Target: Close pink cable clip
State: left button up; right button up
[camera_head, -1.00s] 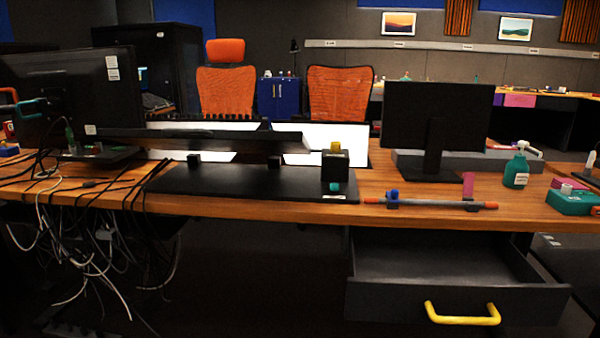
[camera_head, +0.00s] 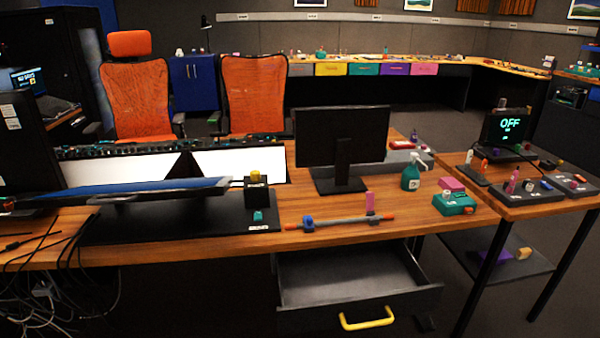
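A pink upright flap (camera_head: 370,203) stands at the right part of a grey rod or cable (camera_head: 340,222) with orange ends, which lies along the front of the wooden desk. It looks like the pink cable clip with its flap raised, but its base is too small to make out. A blue clip (camera_head: 308,223) sits near the rod's left end and looks lower and more compact. Neither of my grippers is in view.
An open drawer (camera_head: 352,278) with a yellow handle (camera_head: 367,319) juts out below the rod. A black monitor (camera_head: 342,137) stands behind it. A green spray bottle (camera_head: 411,177) and green box (camera_head: 454,203) are to the right. A side table (camera_head: 513,207) carries small devices.

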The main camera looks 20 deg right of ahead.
aim_at(370, 196)
jog(key=k, duration=0.5)
jog(key=z, duration=1.75)
jog(key=i, duration=1)
jog(key=u, duration=0.8)
